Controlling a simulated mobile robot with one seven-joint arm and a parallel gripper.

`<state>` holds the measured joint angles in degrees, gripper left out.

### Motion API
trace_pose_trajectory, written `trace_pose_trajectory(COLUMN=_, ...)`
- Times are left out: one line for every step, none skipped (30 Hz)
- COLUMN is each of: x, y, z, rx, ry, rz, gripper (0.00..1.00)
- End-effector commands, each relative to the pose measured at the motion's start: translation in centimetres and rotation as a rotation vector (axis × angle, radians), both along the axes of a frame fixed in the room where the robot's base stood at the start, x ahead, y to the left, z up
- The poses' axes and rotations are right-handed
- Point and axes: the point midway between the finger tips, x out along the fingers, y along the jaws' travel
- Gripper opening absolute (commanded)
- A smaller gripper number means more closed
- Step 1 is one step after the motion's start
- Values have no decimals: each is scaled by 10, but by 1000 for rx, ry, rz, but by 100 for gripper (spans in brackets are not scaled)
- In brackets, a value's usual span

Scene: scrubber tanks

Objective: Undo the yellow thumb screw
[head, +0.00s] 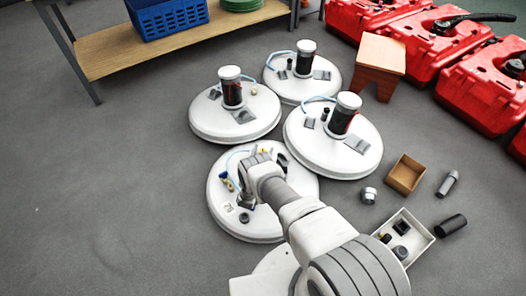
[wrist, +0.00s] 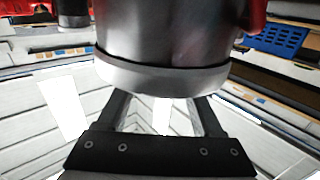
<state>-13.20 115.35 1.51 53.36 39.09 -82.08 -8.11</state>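The front round white tank lid (head: 250,228) lies on the floor, partly covered by my arm. A small yellow spot (head: 264,151) shows on it just behind my wrist; it may be the yellow thumb screw, but it is too small to be sure. A blue and pale yellow fitting (head: 227,182) sits at its left side. In the wrist view, my gripper (wrist: 163,108) has its two fingers spread apart. A dark metallic cylinder with a grey rim (wrist: 170,78) hides the fingertips. No yellow screw shows in the wrist view.
Three similar white lids with dark canisters stand behind: left (head: 235,122), back (head: 302,88) and right (head: 350,163). A wooden stool (head: 380,58) and red containers (head: 440,50) are at right. A brown box (head: 405,174) and white tray (head: 420,240) lie right of my arm. The left floor is clear.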

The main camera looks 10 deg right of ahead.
Motion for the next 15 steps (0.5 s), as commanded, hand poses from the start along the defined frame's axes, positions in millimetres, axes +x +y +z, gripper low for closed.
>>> trace_pose_trajectory(x=0, y=0, z=0, rx=0, ry=0, rz=0, gripper=58)
trace_pose_trajectory(x=0, y=0, z=0, rx=0, ry=0, rz=0, gripper=53)
trace_pose_trajectory(x=0, y=0, z=0, rx=0, ry=0, rz=0, gripper=45)
trace_pose_trajectory(x=0, y=0, z=0, rx=0, ry=0, rz=0, gripper=40)
trace_pose_trajectory(x=0, y=0, z=0, rx=0, ry=0, rz=0, gripper=35)
trace_pose_trajectory(x=0, y=0, z=0, rx=0, ry=0, rz=0, gripper=27)
trace_pose_trajectory(x=0, y=0, z=0, rx=0, ry=0, rz=0, gripper=22)
trace_pose_trajectory(x=0, y=0, z=0, rx=0, ry=0, rz=0, gripper=17)
trace_pose_trajectory(x=0, y=0, z=0, rx=0, ry=0, rz=0, gripper=9)
trace_pose_trajectory(x=0, y=0, z=0, rx=0, ry=0, rz=0, gripper=4)
trace_pose_trajectory(x=0, y=0, z=0, rx=0, ry=0, rz=0, gripper=0)
trace_pose_trajectory(x=0, y=0, z=0, rx=0, ry=0, rz=0, gripper=0)
trace_pose_trajectory(x=0, y=0, z=0, rx=0, ry=0, rz=0, gripper=0)
trace_pose_trajectory(x=0, y=0, z=0, rx=0, ry=0, rz=0, gripper=0)
trace_pose_trajectory(x=0, y=0, z=0, rx=0, ry=0, rz=1, gripper=0)
